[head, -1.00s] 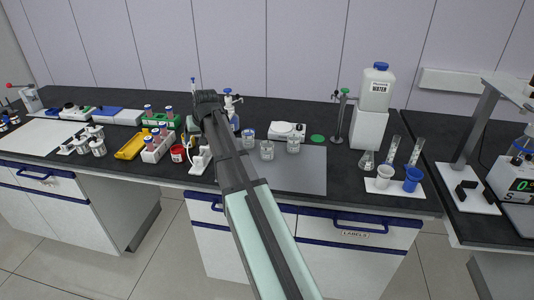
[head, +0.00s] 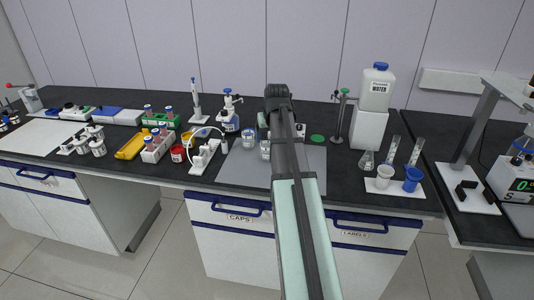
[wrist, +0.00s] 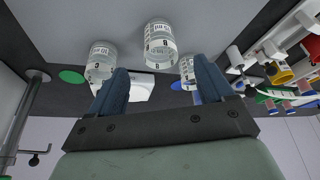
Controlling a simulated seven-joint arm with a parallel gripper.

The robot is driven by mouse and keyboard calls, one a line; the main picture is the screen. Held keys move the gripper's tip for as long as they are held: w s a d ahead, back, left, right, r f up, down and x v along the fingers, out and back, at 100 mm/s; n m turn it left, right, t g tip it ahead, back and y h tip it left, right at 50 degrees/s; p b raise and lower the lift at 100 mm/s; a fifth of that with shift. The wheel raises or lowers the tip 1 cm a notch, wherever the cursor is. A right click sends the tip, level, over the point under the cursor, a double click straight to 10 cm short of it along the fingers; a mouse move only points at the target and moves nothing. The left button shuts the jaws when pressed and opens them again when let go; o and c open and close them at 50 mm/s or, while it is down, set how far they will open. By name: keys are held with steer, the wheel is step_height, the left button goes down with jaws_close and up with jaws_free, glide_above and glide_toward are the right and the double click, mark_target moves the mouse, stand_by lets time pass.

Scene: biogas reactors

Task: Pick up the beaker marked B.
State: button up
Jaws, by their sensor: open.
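Three clear glass beakers with printed labels show in the wrist view. The middle beaker (wrist: 160,45) seems to bear the letter B. The left beaker (wrist: 101,60) seems to bear a C, and the letter on the right beaker (wrist: 187,70) is hard to read. My gripper (wrist: 160,68) is open and empty, with its two blue fingers spread. In the picture, the middle beaker lies between and beyond the fingertips; I see no contact. In the head view, the middle beaker (head: 265,150) is partly hidden by my arm, which also covers my gripper.
A green disc (head: 318,138), a metal stand (head: 339,120) and a white water container (head: 376,90) are to the right. A white rack with a tube (head: 204,155) and a blue-capped bottle (head: 229,118) are to the left.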

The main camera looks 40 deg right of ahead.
mark_target(267, 149)
steer(key=x, duration=0.5)
steer(key=shift+w+f, duration=0.15)
steer(key=shift+f, duration=0.05)
steer(key=shift+w+x, duration=0.15)
steer(key=shift+x, duration=1.2)
steer(key=shift+w+x, duration=0.1)
steer(key=shift+x, duration=1.2)
steer(key=shift+d+r, duration=0.1)
steer(key=shift+d, duration=0.05)
steer(key=shift+c, duration=0.5)
steer(key=c, duration=1)
steer(key=shift+o, duration=0.2)
